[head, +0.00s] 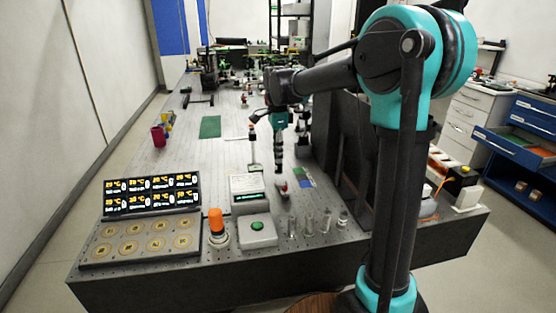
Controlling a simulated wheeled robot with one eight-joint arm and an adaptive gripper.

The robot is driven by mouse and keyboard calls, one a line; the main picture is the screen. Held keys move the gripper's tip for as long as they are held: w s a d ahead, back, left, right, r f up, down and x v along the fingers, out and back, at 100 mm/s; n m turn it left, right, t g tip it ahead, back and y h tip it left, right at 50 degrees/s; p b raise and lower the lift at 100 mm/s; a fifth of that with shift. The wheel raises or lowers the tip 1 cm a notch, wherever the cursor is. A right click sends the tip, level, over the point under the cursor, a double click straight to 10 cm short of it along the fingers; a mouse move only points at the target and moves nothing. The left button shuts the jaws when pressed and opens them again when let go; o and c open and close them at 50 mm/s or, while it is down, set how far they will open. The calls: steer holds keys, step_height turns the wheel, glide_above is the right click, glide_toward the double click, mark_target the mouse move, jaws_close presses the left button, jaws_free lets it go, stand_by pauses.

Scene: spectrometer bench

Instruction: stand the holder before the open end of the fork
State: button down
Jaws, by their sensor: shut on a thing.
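My gripper (279,168) points straight down over the middle of the bench, a little above or at its surface. It looks shut on a small dark thing, taken to be the holder, which the fingers mostly hide. A small dark piece with a red spot (283,187) is just below and in front of the fingertips; I cannot tell whether it touches them. A slim upright post (253,147) on a pale base stands just left of the gripper. I cannot make out the fork for certain at this size.
In front are a display panel (152,193), an orange-topped device (216,225), a green-button box (257,230) and several small glass vessels (309,223). Optics crowd the back.

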steer(key=shift+f, duration=1.2)
steer(key=shift+f, duration=0.1)
steer(key=c, duration=1.3)
jaws_free()
steer(key=shift+c, duration=0.2)
step_height(320, 180, up, 12)
steer(key=shift+w, duration=0.1)
